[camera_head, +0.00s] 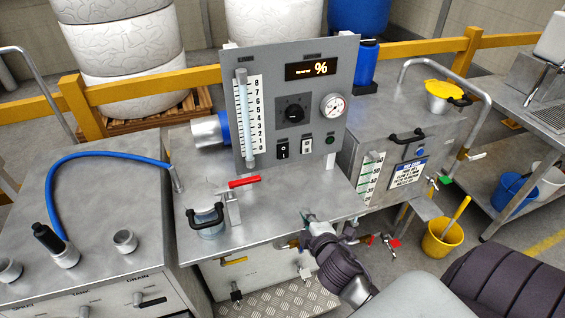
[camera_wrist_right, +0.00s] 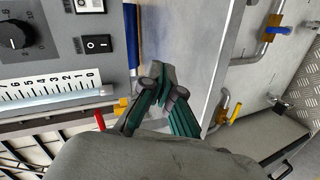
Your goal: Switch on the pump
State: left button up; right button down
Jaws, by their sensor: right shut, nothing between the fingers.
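The grey control panel (camera_head: 255,120) stands upright at the back of the metal bench. A black rocker switch (camera_head: 283,151) is low on it, with a second switch in a white frame (camera_head: 307,146) to its right. The black rocker also shows in the right wrist view (camera_wrist_right: 97,44), left of the fingers. My right gripper (camera_head: 311,220) is shut and empty, over the bench's front part, below and in front of the panel and apart from the switches. Its fingertips also show in the wrist view (camera_wrist_right: 165,86). My left gripper is not in view.
The panel also carries a dial knob (camera_head: 294,112), a pressure gauge (camera_head: 334,106) and a lit display (camera_head: 311,69). A red-handled clamp (camera_head: 243,182) stands on the bench, left of my right gripper. A grey tank (camera_head: 375,165) is at the right. The bench between gripper and panel is clear.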

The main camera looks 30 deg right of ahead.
aim_at(284, 158)
notch_tip(284, 158, up, 7)
jog(key=w+n+t, duration=0.2)
jog(key=n, duration=0.1)
jog(key=shift+d+n+t, duration=0.3)
jog(key=shift+w, duration=0.15)
jog(key=p+x, duration=0.2)
jog(key=x, duration=1.1)
jog(key=shift+w+f+p, duration=0.15)
jog(key=shift+w+p, duration=0.15)
jog(key=shift+w, duration=0.1)
